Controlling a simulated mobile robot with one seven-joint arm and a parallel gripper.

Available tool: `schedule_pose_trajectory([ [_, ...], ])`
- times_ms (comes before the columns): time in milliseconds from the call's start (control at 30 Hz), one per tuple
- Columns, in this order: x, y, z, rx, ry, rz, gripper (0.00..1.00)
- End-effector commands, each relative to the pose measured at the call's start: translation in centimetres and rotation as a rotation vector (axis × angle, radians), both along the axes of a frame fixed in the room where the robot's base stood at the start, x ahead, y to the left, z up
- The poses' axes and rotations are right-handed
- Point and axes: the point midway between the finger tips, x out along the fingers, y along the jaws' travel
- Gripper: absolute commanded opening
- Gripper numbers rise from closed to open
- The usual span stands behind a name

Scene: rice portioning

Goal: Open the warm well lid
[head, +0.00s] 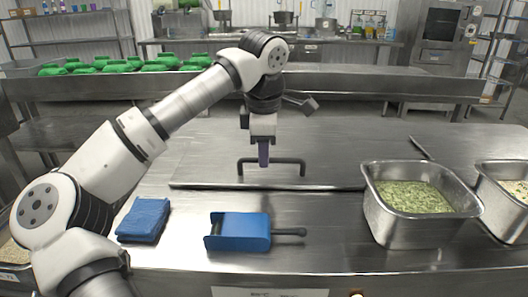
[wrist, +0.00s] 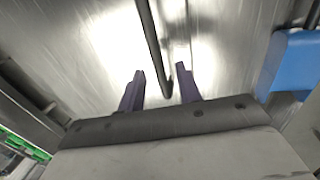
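The warm well lid (head: 210,172) is a flat brushed-steel panel, lying level in the steel counter with its front edge toward me. Its dark bar handle (head: 287,160) stands up near that front edge. My gripper (head: 263,158) points down at the handle, in front of its middle in the head view. In the wrist view my gripper (wrist: 160,84) has its two purple fingers apart. The handle bar (wrist: 150,40) runs between them in that picture, with gaps on both sides. I cannot tell how deep the bar sits between the fingers.
A blue scoop (head: 240,231) with a dark handle and a folded blue cloth (head: 144,219) lie on the front counter. A steel pan (head: 412,226) of green-flecked rice and another pan (head: 500,190) stand at right. Green items (head: 120,65) sit on the back counter.

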Motion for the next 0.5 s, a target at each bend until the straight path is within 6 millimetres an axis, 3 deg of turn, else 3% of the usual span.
schedule_pose_trajectory([
  [367, 0.15, 0.00, -0.70, 0.000, -0.001, 0.000, 0.34],
  [500, 0.15, 0.00, -0.69, 0.000, -0.001, 0.000, 0.19],
])
